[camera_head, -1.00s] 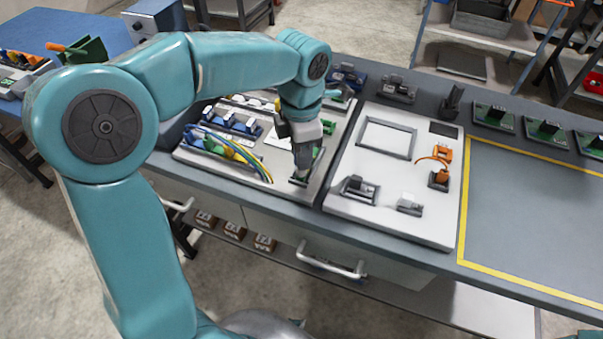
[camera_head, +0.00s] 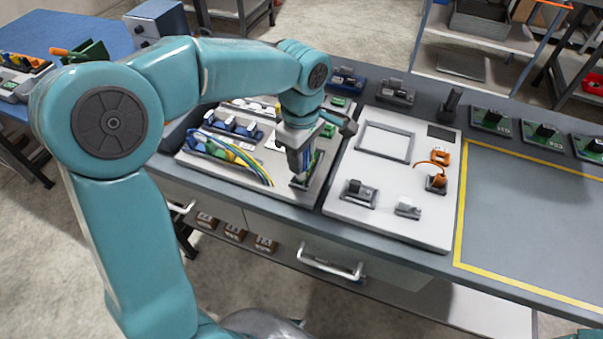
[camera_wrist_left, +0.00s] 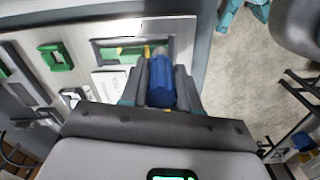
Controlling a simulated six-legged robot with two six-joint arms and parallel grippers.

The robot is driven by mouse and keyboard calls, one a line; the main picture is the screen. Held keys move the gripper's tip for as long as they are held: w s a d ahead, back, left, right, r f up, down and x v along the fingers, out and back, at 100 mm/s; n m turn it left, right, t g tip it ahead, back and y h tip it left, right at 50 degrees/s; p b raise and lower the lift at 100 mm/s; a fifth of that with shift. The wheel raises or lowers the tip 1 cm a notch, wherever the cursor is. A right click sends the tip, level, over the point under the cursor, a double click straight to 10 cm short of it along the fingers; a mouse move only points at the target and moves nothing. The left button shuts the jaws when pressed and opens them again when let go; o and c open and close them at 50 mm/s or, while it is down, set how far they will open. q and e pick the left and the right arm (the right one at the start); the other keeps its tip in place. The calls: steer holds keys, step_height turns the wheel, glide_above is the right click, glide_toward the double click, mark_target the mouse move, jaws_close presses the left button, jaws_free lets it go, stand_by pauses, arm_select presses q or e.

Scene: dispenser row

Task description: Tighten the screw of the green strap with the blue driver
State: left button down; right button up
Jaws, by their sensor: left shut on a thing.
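My left gripper (camera_head: 300,168) is shut on the blue driver, over the right part of the wiring panel. In the left wrist view, the driver's blue handle (camera_wrist_left: 161,85) stands between the two dark fingers (camera_wrist_left: 160,80). A green strap (camera_wrist_left: 122,52) shows just beyond the fingers, inside a grey frame. In the head view, part of a green piece (camera_head: 314,162) shows beside the gripper. The driver's tip and the screw are hidden, so I cannot tell whether they touch.
The white panel (camera_head: 340,205) to the right carries a grey frame, small dark fixtures and an orange cable piece (camera_head: 437,182). Colored cables (camera_head: 235,150) lie left of my gripper. Green boards (camera_head: 492,120) line the back edge. The yellow-outlined area (camera_head: 535,205) is clear.

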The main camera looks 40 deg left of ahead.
arm_select(q)
steer(key=m, duration=0.3)
steer(key=shift+m, duration=0.3)
steer(key=m+p, duration=0.1)
steer(key=m, duration=0.4)
steer(key=shift+r+p, duration=0.1)
steer(key=shift+p, duration=0.2)
steer(key=shift+m, duration=1)
steer(key=m+p, duration=0.1)
steer(key=m, duration=0.3)
steer(key=shift+m+p, duration=0.3)
steer(key=shift+m, duration=1.2)
steer(key=shift+w+r+p, duration=0.1)
steer(key=shift+r+p, duration=0.45)
steer(key=shift+p, duration=0.05)
steer(key=shift+d+r, duration=0.1)
steer(key=shift+r, duration=0.2)
